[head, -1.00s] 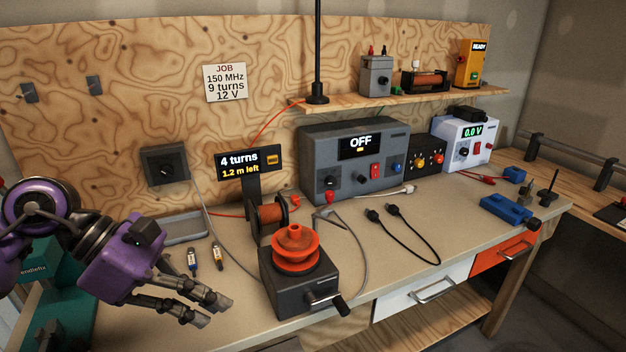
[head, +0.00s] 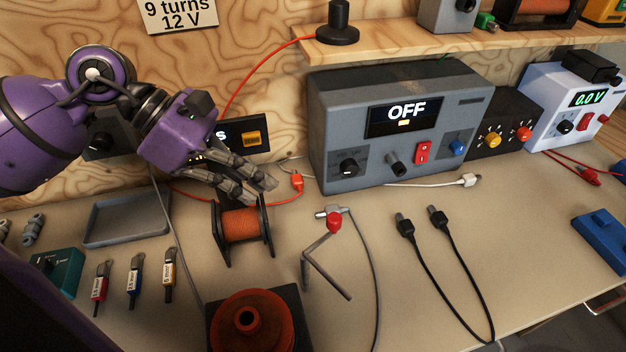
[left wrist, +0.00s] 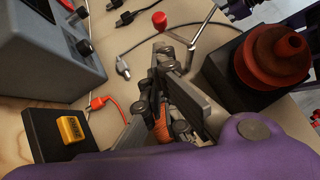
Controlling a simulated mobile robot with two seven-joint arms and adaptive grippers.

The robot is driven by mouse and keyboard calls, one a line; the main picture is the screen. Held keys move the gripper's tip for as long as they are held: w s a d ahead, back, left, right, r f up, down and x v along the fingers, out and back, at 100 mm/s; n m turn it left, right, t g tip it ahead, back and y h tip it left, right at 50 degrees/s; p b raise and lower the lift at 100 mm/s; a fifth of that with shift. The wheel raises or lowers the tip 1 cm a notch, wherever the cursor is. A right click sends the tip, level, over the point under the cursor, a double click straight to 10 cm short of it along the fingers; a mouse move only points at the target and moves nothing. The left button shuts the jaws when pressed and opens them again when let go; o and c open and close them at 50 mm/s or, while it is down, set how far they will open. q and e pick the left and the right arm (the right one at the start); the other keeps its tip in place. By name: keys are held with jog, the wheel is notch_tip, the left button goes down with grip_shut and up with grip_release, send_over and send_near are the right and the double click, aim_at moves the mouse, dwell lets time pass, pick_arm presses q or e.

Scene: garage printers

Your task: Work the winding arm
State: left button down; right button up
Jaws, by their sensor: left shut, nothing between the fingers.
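My left gripper (head: 262,190) is shut and empty. In the head view its fingertips overlap the top of the copper wire spool (head: 240,226) and the display behind; I cannot tell if they touch anything. The gripper also shows in the left wrist view (left wrist: 180,65). A bent grey rod (head: 328,272) with a red ball knob (head: 334,223) stands right of the spool, apart from the fingers. The winder's stepped orange former (head: 250,325) sits on a black box (head: 292,305) at the bottom edge. The former is also in the left wrist view (left wrist: 270,58). My right gripper is not clearly visible.
A grey instrument (head: 400,130) reading OFF stands behind. A grey tray (head: 127,222), tagged small tools (head: 134,278) and a teal box (head: 58,268) lie left. Black leads (head: 420,260) lie right. A grey cable runs near the rod. The shelf (head: 420,42) is above.

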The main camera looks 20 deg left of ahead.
pick_arm(q)
jog(key=shift+w+d+f, duration=0.1)
jog(key=shift+d, duration=0.05)
jog(key=shift+d+f, duration=0.25)
jog(key=x, duration=0.8)
jog(key=shift+d+f, duration=0.25)
jog(key=shift+f, duration=0.05)
pick_arm(e)
jog(key=shift+s+r, duration=0.1)
